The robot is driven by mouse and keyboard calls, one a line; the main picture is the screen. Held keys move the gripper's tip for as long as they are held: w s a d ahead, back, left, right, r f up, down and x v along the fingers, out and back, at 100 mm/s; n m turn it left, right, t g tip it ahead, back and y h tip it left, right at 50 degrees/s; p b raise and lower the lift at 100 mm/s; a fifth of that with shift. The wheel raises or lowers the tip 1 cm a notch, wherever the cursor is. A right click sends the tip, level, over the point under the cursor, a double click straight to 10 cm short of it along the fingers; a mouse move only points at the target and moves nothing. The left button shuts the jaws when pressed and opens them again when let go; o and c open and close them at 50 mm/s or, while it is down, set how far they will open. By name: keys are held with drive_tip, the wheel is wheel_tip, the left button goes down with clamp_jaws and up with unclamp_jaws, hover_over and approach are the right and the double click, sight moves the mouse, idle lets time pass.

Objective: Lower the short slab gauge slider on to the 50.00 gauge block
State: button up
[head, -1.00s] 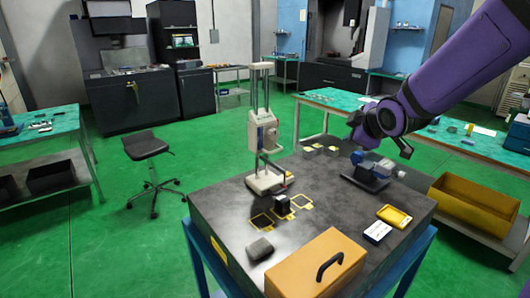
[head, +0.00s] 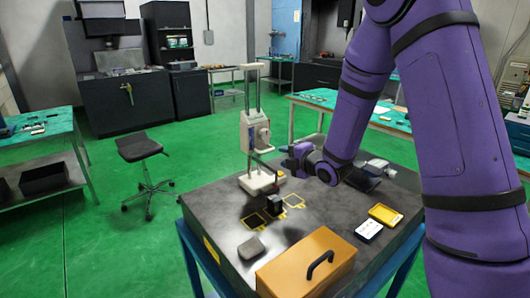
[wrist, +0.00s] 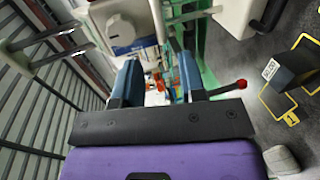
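The height gauge (head: 245,135) stands upright on the dark slab, with two pale columns. Its white slider (head: 255,130) is partway up them, well above the gauge base (head: 257,182). In the wrist view the slider (wrist: 122,28) shows a round knob beyond my fingers. A dark block (head: 274,203), also in the wrist view (wrist: 292,70), stands on a yellow-outlined spot in front of the gauge.
A dark rod with a red ball (wrist: 240,84) is close to my right finger in the wrist view. On the slab are a grey lump (head: 251,248), an orange case (head: 307,265) and a yellow tray (head: 385,215).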

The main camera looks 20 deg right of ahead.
sight(267, 151)
drive_tip(key=x, duration=1)
clamp_jaws()
drive_tip(key=shift+f, duration=0.1)
